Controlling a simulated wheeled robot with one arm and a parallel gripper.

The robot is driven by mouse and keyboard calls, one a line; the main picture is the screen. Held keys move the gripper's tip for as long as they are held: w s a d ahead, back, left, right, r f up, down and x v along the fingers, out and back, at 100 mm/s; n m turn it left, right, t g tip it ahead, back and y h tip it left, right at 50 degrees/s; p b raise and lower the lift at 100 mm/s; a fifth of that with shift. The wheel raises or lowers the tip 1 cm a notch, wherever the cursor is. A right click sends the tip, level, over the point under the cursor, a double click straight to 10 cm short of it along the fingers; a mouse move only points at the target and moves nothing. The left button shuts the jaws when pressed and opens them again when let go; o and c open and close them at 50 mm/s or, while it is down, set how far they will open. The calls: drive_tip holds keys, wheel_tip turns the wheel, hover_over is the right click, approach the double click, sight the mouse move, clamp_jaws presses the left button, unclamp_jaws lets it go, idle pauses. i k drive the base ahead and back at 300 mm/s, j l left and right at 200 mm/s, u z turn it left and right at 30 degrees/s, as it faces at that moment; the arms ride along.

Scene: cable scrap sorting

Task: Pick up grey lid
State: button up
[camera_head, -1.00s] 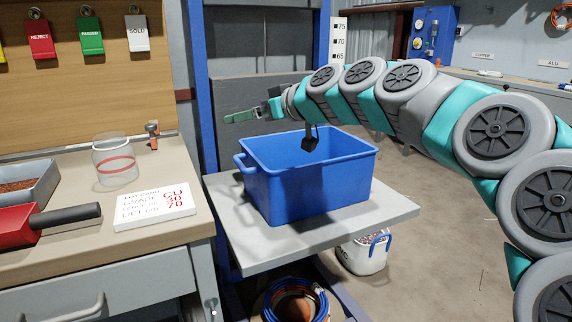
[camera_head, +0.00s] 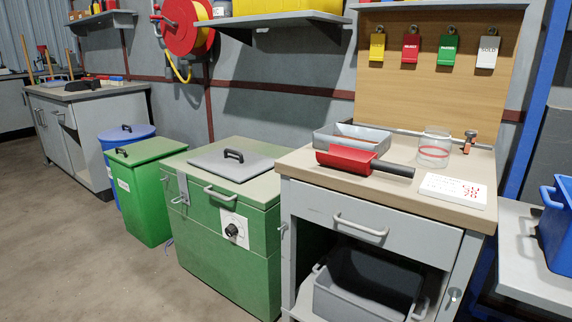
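The grey lid (camera_head: 231,162) is a flat square plate with a black handle (camera_head: 233,155) on top. It lies on the pale top of a green cabinet (camera_head: 226,238) that has a dial on its front, left of the workbench. The lid is unobstructed in the head view, and whatever it covers is hidden. My gripper and arm are out of the picture, so its state does not show.
The workbench (camera_head: 330,175) right of the lid holds a red scoop (camera_head: 347,162), a grey tray (camera_head: 360,132), a clear jar (camera_head: 432,148) and a white sign (camera_head: 453,190). Green (camera_head: 147,200) and blue (camera_head: 127,134) lidded bins stand left. The floor in front (camera_head: 90,255) is clear.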

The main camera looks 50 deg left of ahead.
sight(237, 164)
drive_tip(key=u, duration=0.4)
drive_tip(key=i+j+u, duration=0.1)
drive_tip(key=u, duration=0.3)
drive_tip(key=i+u, duration=0.1)
drive_tip(key=u, duration=0.75)
drive_tip(key=i+u, duration=0.15)
drive_tip(key=u, duration=0.25)
